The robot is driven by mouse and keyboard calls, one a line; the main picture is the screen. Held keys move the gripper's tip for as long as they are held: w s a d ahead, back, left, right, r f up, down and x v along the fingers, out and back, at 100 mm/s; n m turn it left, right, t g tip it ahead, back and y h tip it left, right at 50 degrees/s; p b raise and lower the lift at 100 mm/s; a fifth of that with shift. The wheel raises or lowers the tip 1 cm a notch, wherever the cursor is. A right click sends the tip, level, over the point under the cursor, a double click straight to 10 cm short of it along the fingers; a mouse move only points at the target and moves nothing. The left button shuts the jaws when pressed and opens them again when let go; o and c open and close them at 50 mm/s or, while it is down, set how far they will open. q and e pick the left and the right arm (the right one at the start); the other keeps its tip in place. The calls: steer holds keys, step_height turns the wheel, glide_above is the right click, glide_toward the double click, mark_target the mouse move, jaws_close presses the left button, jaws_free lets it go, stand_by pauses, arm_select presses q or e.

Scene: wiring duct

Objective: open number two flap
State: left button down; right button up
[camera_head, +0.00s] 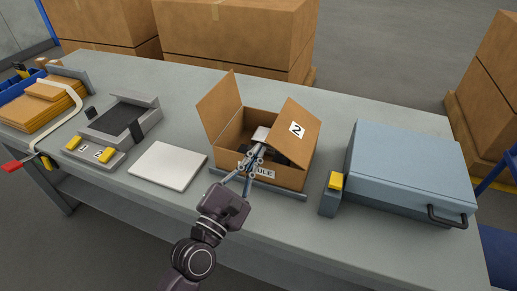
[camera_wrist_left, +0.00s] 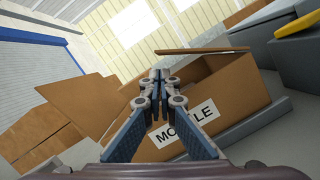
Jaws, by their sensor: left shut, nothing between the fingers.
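The cardboard box (camera_head: 285,175) stands on a grey plate on the table. Its flap marked 2 (camera_head: 303,140) is on the right side and tilts inward over the opening. The left-hand flap (camera_head: 217,105) stands up and leans outward. A light object and a dark object lie partly visible inside. My left gripper (camera_head: 256,150) is shut and empty at the front rim of the box, its fingertips at the opening beside the flap marked 2. In the left wrist view the shut left gripper (camera_wrist_left: 158,78) is in front of the box wall with the MODULE label (camera_wrist_left: 185,129), which the fingers partly cover.
A white pad (camera_head: 168,166) lies left of the box. A grey device with yellow buttons (camera_head: 95,152) stands farther left. A blue-grey case (camera_head: 410,170) with a black handle stands close on the right, beside a small yellow-topped block (camera_head: 333,190).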

mark_target(270, 132)
arm_select(q)
steer(key=x, duration=0.6)
steer(key=shift+w+f, duration=0.1)
steer(key=shift+w, duration=0.1)
steer(key=shift+w+d, duration=0.3)
steer(key=shift+w, duration=0.2)
arm_select(e)
steer(key=shift+s+a+f, duration=0.1)
steer(key=shift+s+a, duration=0.05)
steer(key=shift+a, duration=0.55)
steer(key=shift+d, duration=0.3)
arm_select(q)
steer(key=shift+r, duration=0.25)
arm_select(e)
steer(key=shift+s, duration=0.1)
